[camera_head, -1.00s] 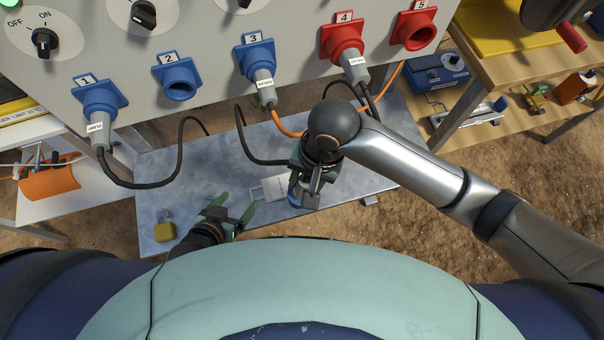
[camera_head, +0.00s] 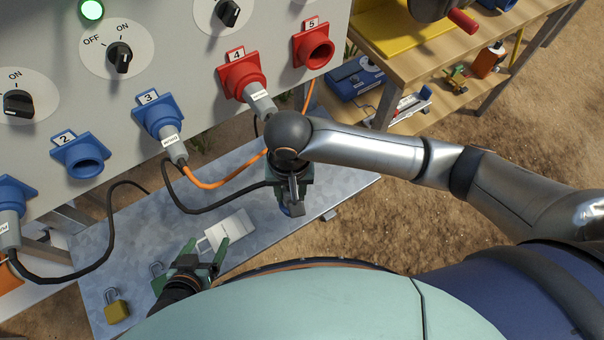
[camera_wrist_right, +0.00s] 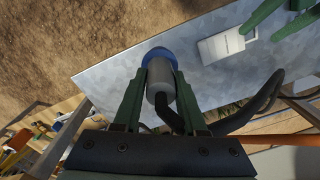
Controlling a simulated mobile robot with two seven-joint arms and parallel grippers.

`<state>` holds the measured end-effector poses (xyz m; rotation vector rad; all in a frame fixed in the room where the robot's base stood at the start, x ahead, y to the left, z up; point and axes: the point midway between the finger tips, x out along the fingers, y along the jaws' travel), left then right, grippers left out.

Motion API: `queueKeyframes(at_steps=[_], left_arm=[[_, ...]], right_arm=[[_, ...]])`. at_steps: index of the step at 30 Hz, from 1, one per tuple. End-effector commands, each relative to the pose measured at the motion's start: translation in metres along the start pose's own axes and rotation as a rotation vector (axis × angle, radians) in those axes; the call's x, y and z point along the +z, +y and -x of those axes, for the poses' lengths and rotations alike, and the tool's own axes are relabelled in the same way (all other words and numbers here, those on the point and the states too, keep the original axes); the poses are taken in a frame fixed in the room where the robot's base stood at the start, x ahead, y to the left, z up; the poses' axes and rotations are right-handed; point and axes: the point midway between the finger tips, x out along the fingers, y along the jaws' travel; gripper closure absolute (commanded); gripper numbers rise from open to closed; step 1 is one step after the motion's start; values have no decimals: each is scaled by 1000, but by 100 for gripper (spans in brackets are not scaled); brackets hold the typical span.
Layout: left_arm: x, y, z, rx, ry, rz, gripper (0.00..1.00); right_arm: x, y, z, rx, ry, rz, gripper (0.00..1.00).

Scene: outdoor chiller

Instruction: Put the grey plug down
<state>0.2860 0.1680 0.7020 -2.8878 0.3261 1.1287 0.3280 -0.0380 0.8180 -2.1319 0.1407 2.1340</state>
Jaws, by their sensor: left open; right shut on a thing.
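The grey plug (camera_wrist_right: 161,82) with a blue collar is in my right gripper (camera_wrist_right: 161,74), between its two green fingers, in the right wrist view. A black cable runs back from it. In the head view my right gripper (camera_head: 292,190) is over the right part of the metal table (camera_head: 340,190), and the plug's blue end (camera_head: 291,209) points down. I cannot tell whether it touches the tabletop. My left gripper (camera_head: 206,250) is open and empty by the table's front edge, beside a white tag-like piece (camera_head: 232,230).
The panel behind holds blue sockets such as number 2 (camera_head: 80,154) and red ones such as number 5 (camera_head: 314,46). A yellow padlock (camera_head: 116,305) and a green padlock (camera_head: 158,276) lie at the table's left. Cables loop across the back. The table's right end is mostly clear.

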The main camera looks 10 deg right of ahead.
Motion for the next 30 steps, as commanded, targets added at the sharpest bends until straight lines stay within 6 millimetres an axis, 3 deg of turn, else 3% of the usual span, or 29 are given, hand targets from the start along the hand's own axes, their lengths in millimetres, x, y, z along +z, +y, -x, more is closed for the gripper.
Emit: queueKeyframes(at_steps=[9, 15, 24, 30], left_arm=[[8, -1, -7, 0, 0, 0, 15], [15, -1, -13, 0, -1, 0, 15], [20, -1, -17, 0, -2, 0, 15], [23, 0, -20, 4, -12, 0, 15]], right_arm=[[-68, 44, -35, 5, 3, -9, 100], [-92, 59, -72, 2, 1, -5, 100], [-108, 70, -96, 1, 0, -3, 100], [-107, 69, -120, 0, 1, -1, 100]])
